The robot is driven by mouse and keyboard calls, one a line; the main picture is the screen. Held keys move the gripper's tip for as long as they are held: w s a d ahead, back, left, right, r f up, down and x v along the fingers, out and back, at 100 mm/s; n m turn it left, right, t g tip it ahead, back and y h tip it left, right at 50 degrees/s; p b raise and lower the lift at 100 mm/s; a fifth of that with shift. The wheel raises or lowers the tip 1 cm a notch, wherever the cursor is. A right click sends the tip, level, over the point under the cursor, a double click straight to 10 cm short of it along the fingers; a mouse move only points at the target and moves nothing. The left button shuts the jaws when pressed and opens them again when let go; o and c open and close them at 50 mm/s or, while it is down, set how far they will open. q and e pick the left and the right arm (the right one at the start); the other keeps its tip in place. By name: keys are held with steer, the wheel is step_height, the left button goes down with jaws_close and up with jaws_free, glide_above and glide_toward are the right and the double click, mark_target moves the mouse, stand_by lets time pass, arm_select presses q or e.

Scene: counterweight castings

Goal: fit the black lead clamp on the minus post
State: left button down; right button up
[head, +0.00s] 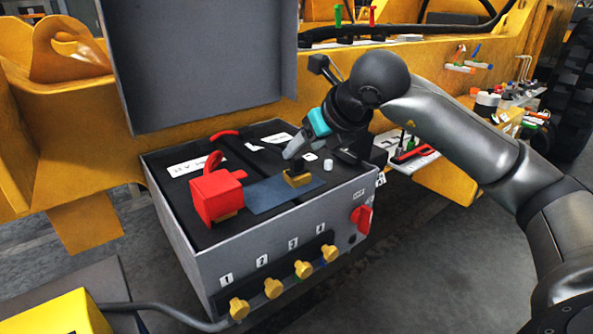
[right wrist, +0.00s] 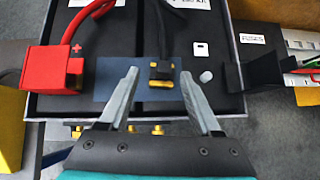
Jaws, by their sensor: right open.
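The black lead clamp (head: 297,179), a black body with a brass jaw, lies on the box top at the right end of a blue strip. In the right wrist view the clamp (right wrist: 161,71) lies beyond and between my open fingers, with its black cable running away. The minus post looks to be the short pale cylinder (head: 328,164), bare, to the right of the clamp; it also shows in the right wrist view (right wrist: 206,76). My right gripper (head: 319,156) is open and empty above the box; it also shows in the right wrist view (right wrist: 160,73). My left gripper is not in view.
A red cover (head: 216,193) with a plus mark and red cable sits at the left. The grey box (head: 260,262) has a raised lid (head: 200,60), yellow knobs and a red switch (head: 361,217). A tray with tools (head: 405,158) is to the right.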

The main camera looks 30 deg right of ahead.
mark_target(291, 162)
steer(key=x, duration=0.4)
steer(key=shift+f, duration=0.1)
steer(key=x, duration=0.5)
steer(key=shift+d+f, duration=0.1)
steer(key=shift+d, duration=0.15)
jaws_close()
